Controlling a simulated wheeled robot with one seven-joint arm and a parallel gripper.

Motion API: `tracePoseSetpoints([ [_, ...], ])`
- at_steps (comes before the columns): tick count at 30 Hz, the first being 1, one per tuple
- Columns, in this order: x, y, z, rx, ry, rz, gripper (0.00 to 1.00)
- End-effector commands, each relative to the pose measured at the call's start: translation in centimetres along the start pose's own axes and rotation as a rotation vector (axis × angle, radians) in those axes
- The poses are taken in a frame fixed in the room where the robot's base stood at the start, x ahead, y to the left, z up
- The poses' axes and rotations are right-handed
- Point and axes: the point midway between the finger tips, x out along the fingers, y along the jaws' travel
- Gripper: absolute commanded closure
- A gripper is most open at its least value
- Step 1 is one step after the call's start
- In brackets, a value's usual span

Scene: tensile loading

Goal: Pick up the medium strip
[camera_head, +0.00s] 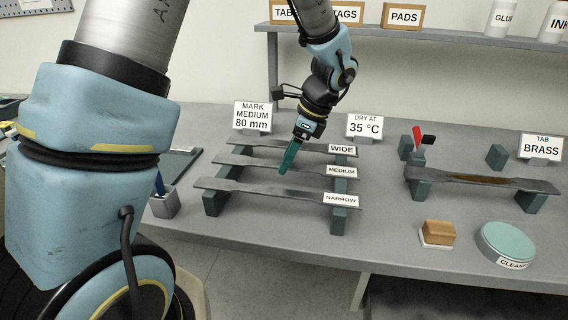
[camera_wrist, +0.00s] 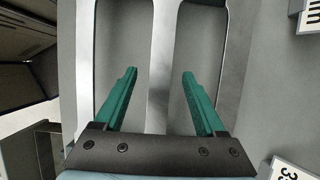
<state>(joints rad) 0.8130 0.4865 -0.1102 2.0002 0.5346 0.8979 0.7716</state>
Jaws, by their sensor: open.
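The medium strip (camera_head: 245,164) is a grey dog-bone bar, the middle of three strips lying across a dark rack, with a MEDIUM label (camera_head: 341,171) at its right end. My gripper (camera_head: 284,170) points down over its middle, with green fingers. In the wrist view, my gripper (camera_wrist: 160,75) is open, with one finger on each side of the medium strip (camera_wrist: 161,62) and a gap to both. The strip runs lengthwise between them and nothing is held. I cannot tell whether the fingertips reach below its top face.
The wide strip (camera_head: 262,144) lies behind and the narrow strip (camera_head: 262,188) in front, both close by. A pen cup (camera_head: 166,203) stands left. To the right are another rack with a strip (camera_head: 475,180), a brown block (camera_head: 439,232) and a round green-topped pad (camera_head: 507,240).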

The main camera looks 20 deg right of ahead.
Motion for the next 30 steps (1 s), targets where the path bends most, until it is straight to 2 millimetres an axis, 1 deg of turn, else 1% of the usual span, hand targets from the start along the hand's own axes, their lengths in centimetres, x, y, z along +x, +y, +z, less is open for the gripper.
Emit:
tracePoseSetpoints([
  [5,0.01,-0.02,-0.01,0.000,0.000,0.000,0.29],
  [24,-0.02,-0.02,-0.01,0.000,0.000,0.000,1.00],
  [30,-0.02,-0.01,-0.01,0.000,0.000,0.000,1.00],
])
